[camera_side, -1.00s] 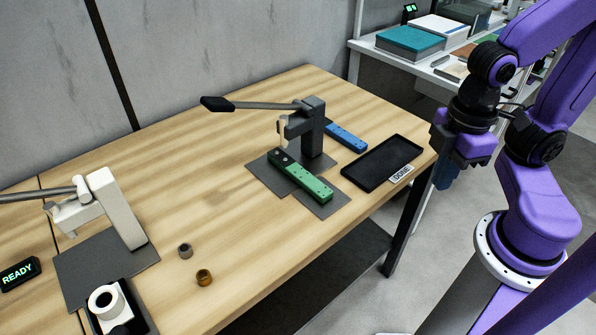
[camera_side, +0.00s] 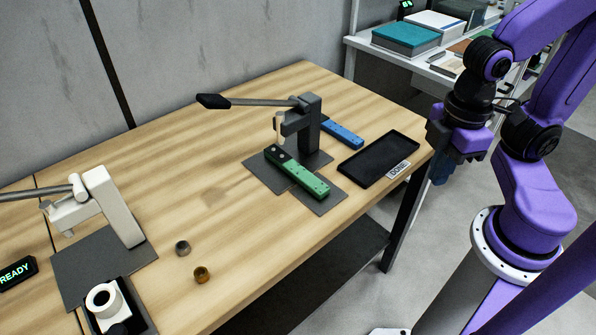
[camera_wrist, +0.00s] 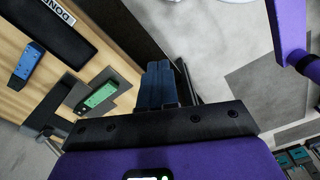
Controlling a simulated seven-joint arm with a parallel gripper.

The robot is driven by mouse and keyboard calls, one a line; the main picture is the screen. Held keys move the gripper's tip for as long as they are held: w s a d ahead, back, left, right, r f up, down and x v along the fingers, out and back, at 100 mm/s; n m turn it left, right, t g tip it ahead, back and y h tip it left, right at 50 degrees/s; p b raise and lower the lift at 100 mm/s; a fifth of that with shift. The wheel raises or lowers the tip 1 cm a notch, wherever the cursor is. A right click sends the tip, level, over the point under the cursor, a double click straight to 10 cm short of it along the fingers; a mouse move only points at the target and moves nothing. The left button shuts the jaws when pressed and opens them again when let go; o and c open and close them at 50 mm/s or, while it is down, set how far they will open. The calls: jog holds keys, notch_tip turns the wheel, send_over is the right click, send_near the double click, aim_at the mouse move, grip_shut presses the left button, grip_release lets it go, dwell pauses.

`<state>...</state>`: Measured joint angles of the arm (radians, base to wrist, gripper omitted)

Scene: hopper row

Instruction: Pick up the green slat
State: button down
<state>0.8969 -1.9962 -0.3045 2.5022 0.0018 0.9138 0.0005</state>
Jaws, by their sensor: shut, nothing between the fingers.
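The green slat (camera_side: 298,173) lies on a dark mat (camera_side: 320,200) under the head of a dark grey lever press (camera_side: 312,125). It also shows in the wrist view (camera_wrist: 101,96), left of my fingers. My gripper (camera_side: 440,172) hangs past the table's right edge, clear of the table and apart from the slat. In the wrist view my blue fingers (camera_wrist: 157,86) are together with nothing between them.
A blue slat (camera_side: 343,135) lies behind the press. A black tray (camera_side: 366,172) labelled DONE is at the table's right edge. A white press (camera_side: 115,205) and two small rings (camera_side: 202,274) are at left. A shelf with books (camera_side: 407,38) stands behind. The middle table is clear.

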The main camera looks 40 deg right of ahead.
dwell(0.3)
jog(key=c, duration=0.6)
grip_release()
jog(key=shift+o, duration=0.2)
jog(key=shift+w, duration=0.1)
jog(key=m, duration=1.3)
send_over(304, 174)
jog(key=f, duration=0.1)
notch_tip(304, 174, down, 12)
jog(key=shift+d+f, duration=0.1)
jog(key=shift+f, duration=2.6)
